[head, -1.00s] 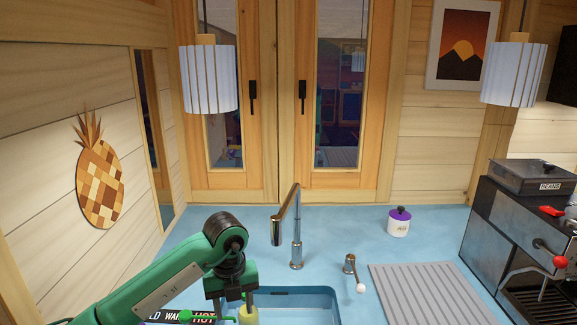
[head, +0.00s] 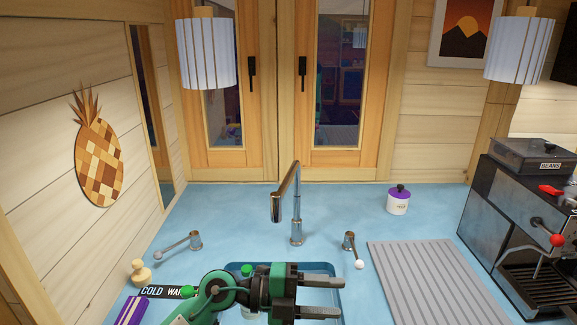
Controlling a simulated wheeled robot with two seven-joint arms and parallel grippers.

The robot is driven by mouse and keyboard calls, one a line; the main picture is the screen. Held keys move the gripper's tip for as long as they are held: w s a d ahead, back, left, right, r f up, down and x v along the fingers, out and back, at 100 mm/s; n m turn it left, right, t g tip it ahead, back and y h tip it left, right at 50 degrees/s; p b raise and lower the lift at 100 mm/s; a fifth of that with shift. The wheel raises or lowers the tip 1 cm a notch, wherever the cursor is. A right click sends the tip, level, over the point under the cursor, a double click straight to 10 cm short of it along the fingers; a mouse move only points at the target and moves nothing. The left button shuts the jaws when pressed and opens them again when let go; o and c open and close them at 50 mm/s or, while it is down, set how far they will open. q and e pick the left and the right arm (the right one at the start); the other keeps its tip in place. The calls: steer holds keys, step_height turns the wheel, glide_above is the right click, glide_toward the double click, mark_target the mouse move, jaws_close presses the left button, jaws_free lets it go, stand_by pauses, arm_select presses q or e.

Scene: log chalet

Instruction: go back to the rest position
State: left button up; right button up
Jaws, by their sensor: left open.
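My left gripper (head: 326,296) is at the bottom of the head view, over the blue sink (head: 331,270). Its two grey fingers point right and are apart, with nothing between them. My green left arm comes in from the bottom and hides much of the sink. My right gripper is out of view.
A tall tap (head: 296,215) stands behind the sink, with a lever (head: 194,241) to its left and another lever (head: 349,244) to its right. A drying mat (head: 425,275), a jar (head: 398,203) and a coffee machine (head: 520,225) are on the right. A purple item (head: 131,311) lies front left.

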arm_select(q)
steer(key=w+a+r+n+t+y, duration=0.2)
steer(key=a+n+t, duration=0.5)
steer(key=n+t, duration=0.3)
steer(key=w+a+r+n+t+y, duration=0.25)
steer(key=a+n+t, duration=0.35)
steer(key=n+t, duration=0.45)
steer(key=s+a+f+n+g+y, duration=0.35)
steer(key=a+f+n+y, duration=0.85)
steer(key=f, duration=0.4)
steer(key=s+a+f+g, duration=0.2)
steer(key=s+f+g, duration=0.5)
steer(key=s, duration=0.5)
steer(key=s+a+f+g, duration=0.3)
steer(key=s+f+g, duration=0.4)
steer(key=s, duration=0.4)
step_height(320, 180, down, 32)
steer(key=s+a+f+g, duration=0.1)
steer(key=s+a+f, duration=0.2)
steer(key=s+f, duration=1.6)
steer(key=shift+f+y, duration=0.35)
steer(key=shift+y, duration=0.1)
steer(key=shift+m, duration=0.25)
